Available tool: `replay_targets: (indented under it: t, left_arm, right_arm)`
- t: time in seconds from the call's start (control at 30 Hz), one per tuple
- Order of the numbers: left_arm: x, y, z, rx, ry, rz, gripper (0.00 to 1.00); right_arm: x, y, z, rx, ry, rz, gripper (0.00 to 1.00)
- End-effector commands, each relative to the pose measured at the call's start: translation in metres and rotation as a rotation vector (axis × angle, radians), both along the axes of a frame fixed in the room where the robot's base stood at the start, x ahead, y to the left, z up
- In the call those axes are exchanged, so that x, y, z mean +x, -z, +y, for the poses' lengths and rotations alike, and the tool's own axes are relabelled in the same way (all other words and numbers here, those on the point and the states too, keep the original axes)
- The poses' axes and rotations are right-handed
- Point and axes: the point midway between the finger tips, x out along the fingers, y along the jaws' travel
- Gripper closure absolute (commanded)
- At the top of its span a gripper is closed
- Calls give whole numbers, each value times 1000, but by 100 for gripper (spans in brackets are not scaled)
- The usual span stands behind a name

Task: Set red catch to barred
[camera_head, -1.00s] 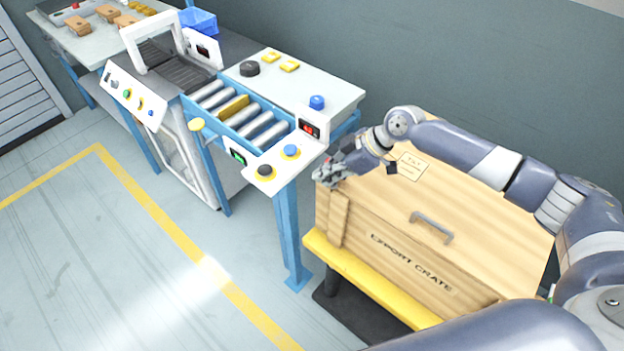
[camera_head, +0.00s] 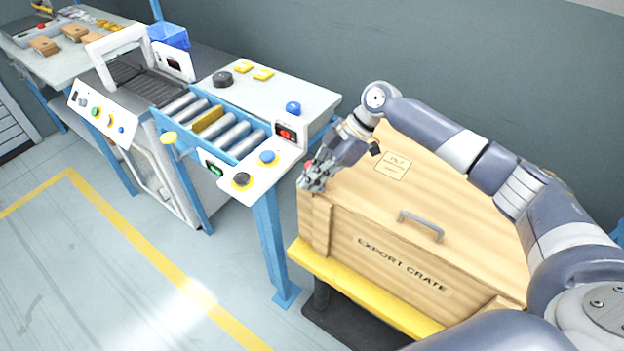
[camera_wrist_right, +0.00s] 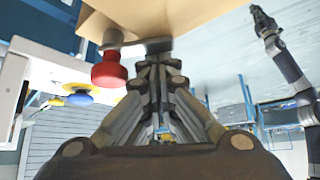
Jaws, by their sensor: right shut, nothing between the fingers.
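A red knob (camera_wrist_right: 110,70), which looks like the red catch, sits at the edge of the tan crate surface in the right wrist view. I cannot tell its setting. My right gripper (camera_head: 314,180) is shut and empty at the upper left corner of the wooden export crate (camera_head: 400,262). In the head view the gripper and wrist hide that corner. A dark arm, apparently my left, ends in a small gripper (camera_wrist_right: 262,18) in the wrist view.
The crate rests on a yellow-edged stand (camera_head: 365,300). Open floor (camera_head: 90,290) lies at the lower left.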

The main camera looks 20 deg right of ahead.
Motion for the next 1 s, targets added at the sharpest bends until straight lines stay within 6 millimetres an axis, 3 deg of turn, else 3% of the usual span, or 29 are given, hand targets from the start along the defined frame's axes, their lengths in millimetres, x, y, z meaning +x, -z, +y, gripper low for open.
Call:
replay_targets:
  t: [1.0]
  left_arm:
    - [-2, 4, 3, 4, 2, 3, 100]
  right_arm:
    - [18, -3, 8, 2, 5, -8, 100]
